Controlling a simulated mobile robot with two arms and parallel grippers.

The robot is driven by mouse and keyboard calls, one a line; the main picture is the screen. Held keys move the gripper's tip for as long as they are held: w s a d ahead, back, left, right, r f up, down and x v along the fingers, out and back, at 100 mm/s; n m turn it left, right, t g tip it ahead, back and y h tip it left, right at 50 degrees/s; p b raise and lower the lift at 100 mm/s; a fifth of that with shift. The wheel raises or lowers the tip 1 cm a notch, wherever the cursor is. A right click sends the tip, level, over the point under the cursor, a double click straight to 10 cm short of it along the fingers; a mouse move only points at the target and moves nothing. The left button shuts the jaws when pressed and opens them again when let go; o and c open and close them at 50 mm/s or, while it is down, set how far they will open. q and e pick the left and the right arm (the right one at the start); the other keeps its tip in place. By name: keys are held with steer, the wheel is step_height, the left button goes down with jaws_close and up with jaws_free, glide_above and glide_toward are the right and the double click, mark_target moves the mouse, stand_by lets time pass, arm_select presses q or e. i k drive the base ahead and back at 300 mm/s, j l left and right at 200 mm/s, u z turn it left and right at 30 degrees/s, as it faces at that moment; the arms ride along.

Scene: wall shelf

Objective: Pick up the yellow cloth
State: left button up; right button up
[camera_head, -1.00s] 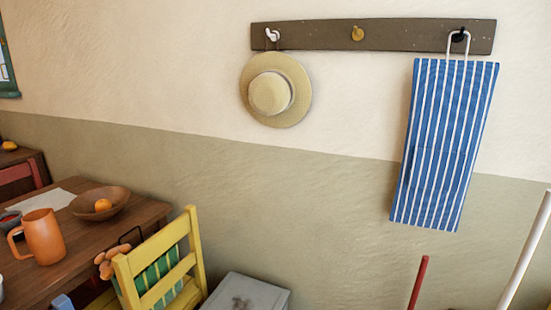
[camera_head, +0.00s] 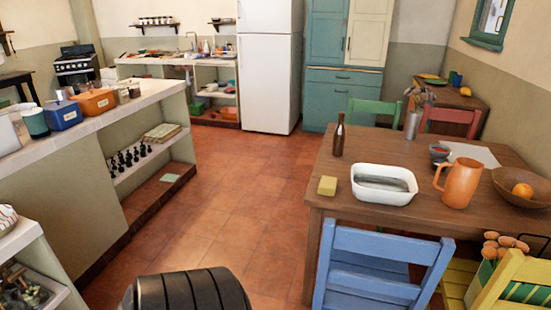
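I cannot make out a clear yellow cloth in the head view. A small yellow block (camera_head: 327,186), which looks more like a sponge or a folded pad, lies on the near left corner of the wooden table (camera_head: 440,218). It is left of a white basin (camera_head: 384,198) and apart from it. Neither of my grippers is in view.
A brown bottle (camera_head: 338,137) and an orange jug (camera_head: 458,183) stand on the table. A blue chair (camera_head: 385,248) is at its near side. A long counter (camera_head: 110,108) runs along the left. The red tiled floor (camera_head: 240,195) between is clear.

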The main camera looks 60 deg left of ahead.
mark_target(328, 185)
steer(key=u, duration=1.7)
